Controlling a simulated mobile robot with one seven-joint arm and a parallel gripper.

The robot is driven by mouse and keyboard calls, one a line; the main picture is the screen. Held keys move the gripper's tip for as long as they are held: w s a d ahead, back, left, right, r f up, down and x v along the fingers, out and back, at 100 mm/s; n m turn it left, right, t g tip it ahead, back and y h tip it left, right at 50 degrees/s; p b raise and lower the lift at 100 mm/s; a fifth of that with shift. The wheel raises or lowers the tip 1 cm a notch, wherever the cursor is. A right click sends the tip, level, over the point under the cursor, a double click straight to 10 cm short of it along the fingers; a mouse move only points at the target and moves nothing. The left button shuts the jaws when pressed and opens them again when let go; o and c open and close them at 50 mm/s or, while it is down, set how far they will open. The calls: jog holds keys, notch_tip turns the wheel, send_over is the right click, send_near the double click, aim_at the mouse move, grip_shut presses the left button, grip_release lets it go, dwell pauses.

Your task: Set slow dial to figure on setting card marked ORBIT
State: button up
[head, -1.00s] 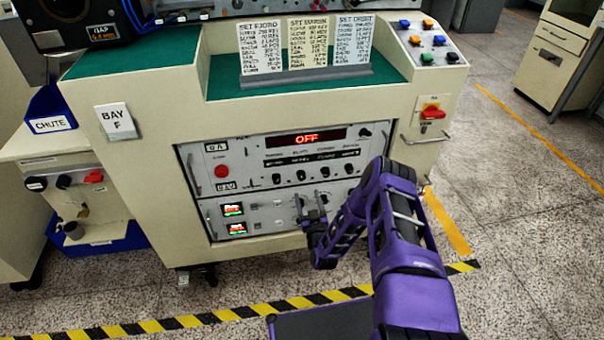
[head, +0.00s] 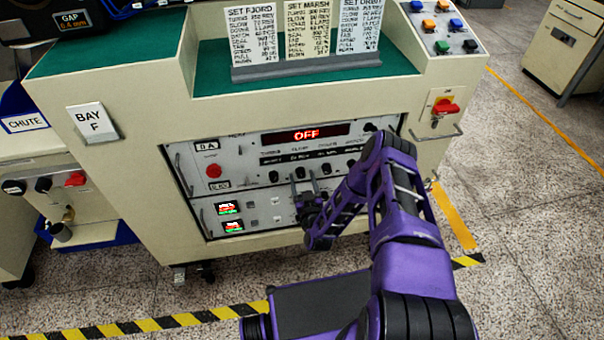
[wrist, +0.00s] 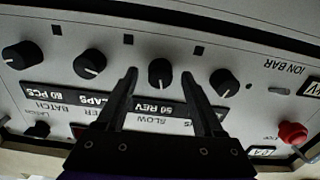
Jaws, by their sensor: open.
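The slow dial (wrist: 160,72) is a black round knob with a white pointer line, in a row of similar knobs. The wrist view is upside down, with the word SLOW beside this knob and a window reading 50 REV. My gripper (wrist: 159,75) is open, one finger on each side of the slow dial in that picture; I cannot tell whether they touch it. In the head view my gripper (head: 303,184) is at the knob row on the panel. The ORBIT card (head: 360,28) stands rightmost of three; its top is cut off and its figures are too small to read surely.
A display (head: 307,134) reads OFF. Neighbouring knobs sit close by, one (wrist: 90,63) left and one (wrist: 223,82) right of my fingers in the wrist view. A red button (wrist: 292,133) is further right. A red switch (head: 445,108) is on the console's right.

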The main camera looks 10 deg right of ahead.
dwell(0.3)
grip_shut()
jog(key=shift+m, duration=0.3)
jog(key=shift+w+r+m, duration=0.1)
jog(key=shift+m, duration=2.5)
grip_release()
